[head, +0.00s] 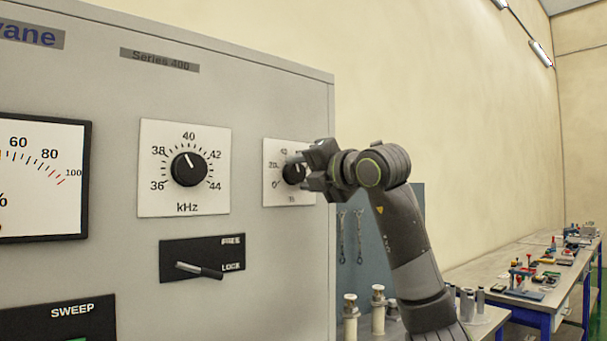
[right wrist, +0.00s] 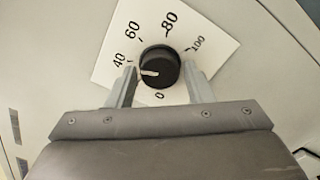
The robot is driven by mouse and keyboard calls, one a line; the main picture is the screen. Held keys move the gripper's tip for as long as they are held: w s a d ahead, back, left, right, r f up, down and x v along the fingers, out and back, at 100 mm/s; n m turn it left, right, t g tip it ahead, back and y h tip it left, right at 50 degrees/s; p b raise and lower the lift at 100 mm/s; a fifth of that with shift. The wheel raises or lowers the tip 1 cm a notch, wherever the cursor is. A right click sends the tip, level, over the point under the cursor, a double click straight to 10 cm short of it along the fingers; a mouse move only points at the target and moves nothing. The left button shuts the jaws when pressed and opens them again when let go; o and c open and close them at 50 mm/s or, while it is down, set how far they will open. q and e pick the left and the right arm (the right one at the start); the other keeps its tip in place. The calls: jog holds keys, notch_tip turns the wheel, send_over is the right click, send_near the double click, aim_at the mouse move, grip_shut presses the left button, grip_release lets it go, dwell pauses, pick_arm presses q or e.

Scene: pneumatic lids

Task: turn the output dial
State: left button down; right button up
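The output dial is a black round knob (right wrist: 160,62) with a white pointer, on a white square plate (right wrist: 113,52) marked up to 100. In the right wrist view its pointer aims left, between 0 and 40; the 20 mark is hidden by a finger. The same knob (head: 292,173) shows in the head view, partly covered by my gripper. My right gripper (right wrist: 160,77) is open, one finger on each side of the knob, with a small gap visible on both sides. In the head view it (head: 304,168) is at the panel. My left gripper is out of view.
The grey cabinet also bears a kHz dial (head: 188,169), a FREE/LOCK lever (head: 200,270), a meter (head: 40,178) and a SWEEP panel (head: 60,318). Right of the cabinet are hanging tools, a bench (head: 490,318) with cylinders, and a long table with small parts.

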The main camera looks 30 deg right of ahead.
jog(key=shift+o, duration=1)
jog(key=shift+s, duration=0.15)
jog(key=s+d+b, duration=0.1)
jog(key=s+b, duration=0.4)
jog(key=s, duration=1.2)
jog(key=shift+d, duration=0.2)
jog(key=shift+a+f, duration=0.1)
